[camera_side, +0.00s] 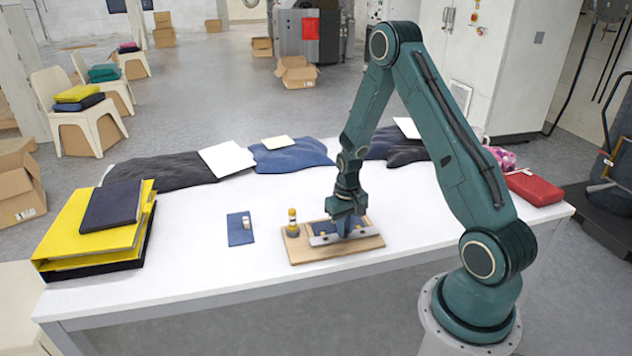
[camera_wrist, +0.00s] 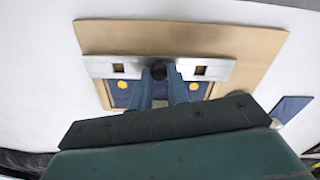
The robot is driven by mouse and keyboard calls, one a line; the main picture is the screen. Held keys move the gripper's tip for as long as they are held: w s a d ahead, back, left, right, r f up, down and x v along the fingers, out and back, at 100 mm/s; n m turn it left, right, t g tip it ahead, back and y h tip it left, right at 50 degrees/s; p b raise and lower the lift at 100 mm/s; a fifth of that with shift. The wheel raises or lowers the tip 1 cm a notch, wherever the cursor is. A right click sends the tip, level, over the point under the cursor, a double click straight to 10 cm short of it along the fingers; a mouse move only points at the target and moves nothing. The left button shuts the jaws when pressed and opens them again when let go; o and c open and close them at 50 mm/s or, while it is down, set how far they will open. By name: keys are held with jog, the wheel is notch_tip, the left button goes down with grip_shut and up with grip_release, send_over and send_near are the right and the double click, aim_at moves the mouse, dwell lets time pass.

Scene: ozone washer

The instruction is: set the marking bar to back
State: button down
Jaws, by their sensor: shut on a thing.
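The marking bar (camera_side: 320,240) is a silver metal strip with square windows, lying across a wooden board (camera_side: 300,256) on the white table. In the side view it lies along the near side of a blue patch. In the wrist view the bar (camera_wrist: 215,70) has a dark knob (camera_wrist: 159,70) at its middle. Blue pieces with yellow dots (camera_wrist: 122,84) show beside it. My gripper (camera_side: 346,224) points down over the board; its fingers (camera_wrist: 160,82) are shut on the knob and hide part of the bar.
A yellow-capped bottle (camera_side: 292,222) stands at the board's left end. Left of it is a blue mat (camera_side: 238,238) with a small pale item on it. Yellow binders (camera_side: 80,235) lie far left, dark garments (camera_side: 170,172) behind, and a red case (camera_side: 535,188) right.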

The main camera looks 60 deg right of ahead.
jog(key=shift+s+a, duration=0.85)
jog(key=shift+a, duration=0.05)
jog(key=c, duration=1.3)
grip_release()
jog(key=shift+c, duration=0.2)
jog(key=shift+r, duration=0.15)
notch_tip(320, 180, up, 14)
jog(key=shift+f, duration=0.2)
